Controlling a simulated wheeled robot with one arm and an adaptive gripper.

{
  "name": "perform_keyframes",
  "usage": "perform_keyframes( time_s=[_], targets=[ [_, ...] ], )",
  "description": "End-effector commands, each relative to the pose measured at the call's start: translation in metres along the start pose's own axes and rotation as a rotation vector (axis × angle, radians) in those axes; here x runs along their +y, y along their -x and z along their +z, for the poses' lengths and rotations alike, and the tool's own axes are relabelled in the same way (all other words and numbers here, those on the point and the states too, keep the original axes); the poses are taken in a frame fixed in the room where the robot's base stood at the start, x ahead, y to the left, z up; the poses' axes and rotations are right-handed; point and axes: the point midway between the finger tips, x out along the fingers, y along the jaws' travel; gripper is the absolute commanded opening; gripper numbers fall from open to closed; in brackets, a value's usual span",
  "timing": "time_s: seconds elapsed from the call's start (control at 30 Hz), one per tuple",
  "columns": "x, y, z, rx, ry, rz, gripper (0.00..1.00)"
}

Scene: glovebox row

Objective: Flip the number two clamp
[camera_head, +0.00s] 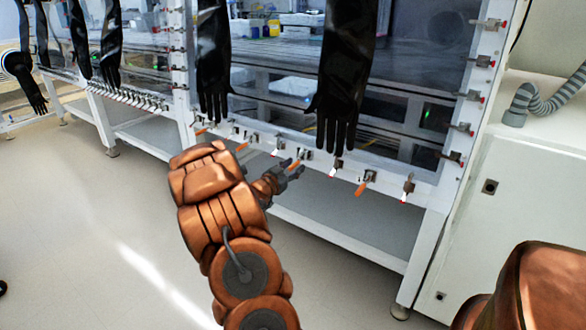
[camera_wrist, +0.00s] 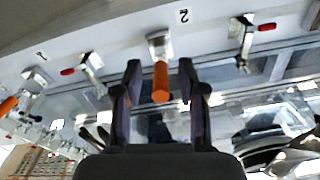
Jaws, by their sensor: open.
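The number two clamp (camera_wrist: 159,45) has a metal base and an orange handle, beside a white label marked 2 (camera_wrist: 184,16) in the wrist view. In the head view what looks like the same clamp (camera_head: 303,154) sits on the glovebox's lower front rail, its orange handle pointing outward and down. My gripper (camera_head: 291,168) is open at this handle. In the wrist view its two fingers stand one on each side of the orange handle, with a visible gap on both sides. Whether they reach past the handle's end in depth is hard to tell.
Black gloves (camera_head: 342,75) hang just above the rail. A white cabinet (camera_head: 525,170) stands at right. The floor (camera_head: 90,220) at left is clear.

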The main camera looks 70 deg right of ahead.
Motion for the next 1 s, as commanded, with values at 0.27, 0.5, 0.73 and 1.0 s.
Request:
perform_keyframes(
  time_s=[0.27,0.5,0.73,1.0],
  targets=[
    [-0.0003,0.0003,-0.0003,0.0,-0.001,0.0,0.24],
    [-0.0002,0.0003,-0.0002,0.0,-0.001,0.0,0.0],
    [-0.0001,0.0003,-0.0003,0.0,-0.001,0.0,0.0],
    [0.0001,0.0003,-0.0002,0.001,-0.001,0.001,0.0]
  ],
)
